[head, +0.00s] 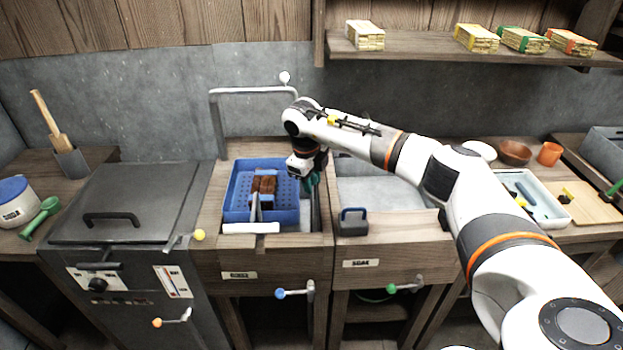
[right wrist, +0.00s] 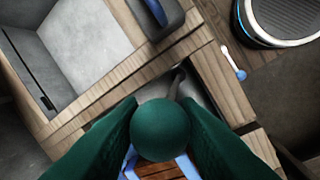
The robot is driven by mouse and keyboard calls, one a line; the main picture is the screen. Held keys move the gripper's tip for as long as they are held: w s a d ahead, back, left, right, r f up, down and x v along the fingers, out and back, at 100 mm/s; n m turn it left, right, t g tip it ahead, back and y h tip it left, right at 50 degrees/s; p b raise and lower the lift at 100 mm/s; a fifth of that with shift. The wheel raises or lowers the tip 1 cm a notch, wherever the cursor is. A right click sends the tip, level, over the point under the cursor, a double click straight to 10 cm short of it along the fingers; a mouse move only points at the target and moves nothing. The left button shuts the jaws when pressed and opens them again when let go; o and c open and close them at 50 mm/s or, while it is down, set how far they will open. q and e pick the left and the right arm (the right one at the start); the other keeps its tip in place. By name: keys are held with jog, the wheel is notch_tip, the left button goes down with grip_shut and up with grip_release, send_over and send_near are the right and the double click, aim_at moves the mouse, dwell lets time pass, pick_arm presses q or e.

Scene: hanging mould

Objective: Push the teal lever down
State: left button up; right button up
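The teal lever (right wrist: 160,130) shows in the right wrist view as a round teal knob, with a dark rod running away from it. My right gripper (right wrist: 160,118) has dark green fingers on both sides of the knob, and they appear to press against it. In the head view my right gripper (head: 308,180) points down at the right side of the blue perforated tray (head: 238,200), over a narrow slot in the wooden bench. There the knob is mostly hidden by the gripper. The tray holds brown blocks (head: 264,186). My left gripper is not in view.
A grey tubular frame (head: 216,125) stands behind the tray. A dark lidded box (head: 120,205) stands left, and a grey basin (head: 385,195) lies right. A small blue-grey block (head: 353,222) sits near the basin's front edge. Several ball-ended handles stick out in front.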

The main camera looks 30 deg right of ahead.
grip_shut()
notch_tip(320, 180, down, 4)
jog(key=b, duration=0.2)
jog(key=shift+s+f+b, duration=0.1)
jog(key=shift+f+b, duration=0.05)
jog(key=shift+b, duration=0.15)
jog(key=o, duration=0.6)
grip_release()
jog(key=shift+f, duration=0.15)
notch_tip(320, 180, up, 12)
jog(key=a+b, duration=0.1)
jog(key=a, duration=0.1)
jog(key=shift+s, duration=0.35)
jog(key=shift+f, duration=0.15)
